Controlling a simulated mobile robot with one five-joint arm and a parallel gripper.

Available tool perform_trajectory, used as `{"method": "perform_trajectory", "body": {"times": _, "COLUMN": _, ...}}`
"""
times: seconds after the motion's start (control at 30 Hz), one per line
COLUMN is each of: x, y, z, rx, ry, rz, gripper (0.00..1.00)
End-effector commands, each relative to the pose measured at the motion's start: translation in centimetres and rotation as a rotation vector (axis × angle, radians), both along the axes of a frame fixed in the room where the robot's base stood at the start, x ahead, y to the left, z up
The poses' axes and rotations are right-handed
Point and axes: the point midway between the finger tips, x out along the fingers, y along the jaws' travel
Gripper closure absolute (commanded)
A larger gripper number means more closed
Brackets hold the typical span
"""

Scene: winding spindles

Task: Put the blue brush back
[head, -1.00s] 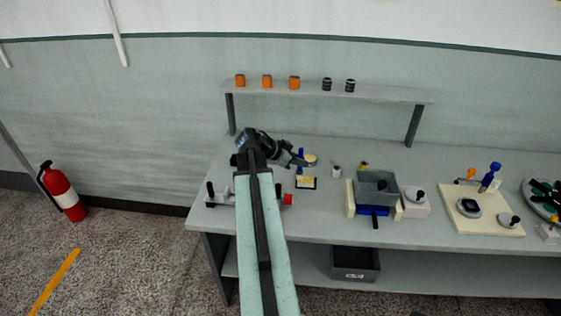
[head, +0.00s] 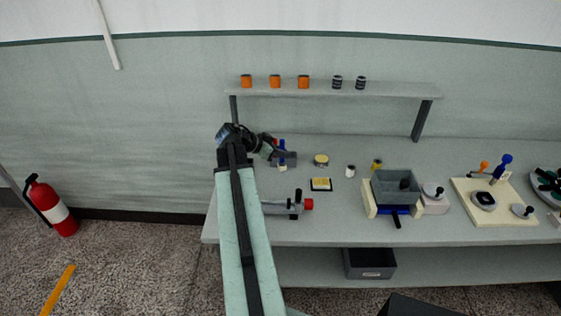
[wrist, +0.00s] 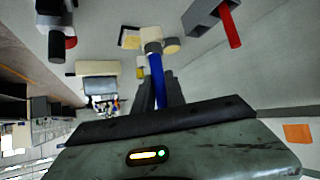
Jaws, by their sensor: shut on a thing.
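The blue brush (wrist: 157,76) is between the fingers of my gripper (wrist: 156,98) in the wrist view. Its blue handle runs into the fingers and its pale head points away from them. A grey block-like holder (wrist: 203,14) with a red-handled tool (wrist: 230,25) is apart from the brush at the upper right of the wrist view. In the head view the holder (head: 288,159) overlaps the brush, so their gap is unclear.
A yellow pad (head: 321,184), a round tin (head: 321,161), a white cup (head: 350,171) and a clamp with a red knob (head: 308,204) stand nearby on the bench. A grey bin (head: 396,187) is to the right. The shelf (head: 310,90) runs behind.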

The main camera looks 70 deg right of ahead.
Motion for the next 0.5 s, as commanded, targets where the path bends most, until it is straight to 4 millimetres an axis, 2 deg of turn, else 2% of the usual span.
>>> {"method": "perform_trajectory", "body": {"times": 0.13, "x": 1.1, "y": -2.3, "z": -0.3, "rx": 0.0, "ry": 0.0, "rz": 0.009, "gripper": 1.0}}
{"method": "perform_trajectory", "body": {"times": 0.4, "x": 2.7, "y": -10.5, "z": -1.1, "rx": 0.0, "ry": 0.0, "rz": 0.022, "gripper": 1.0}}
{"method": "perform_trajectory", "body": {"times": 0.5, "x": 3.0, "y": -12.7, "z": -1.4, "rx": 0.0, "ry": 0.0, "rz": 0.024, "gripper": 1.0}}
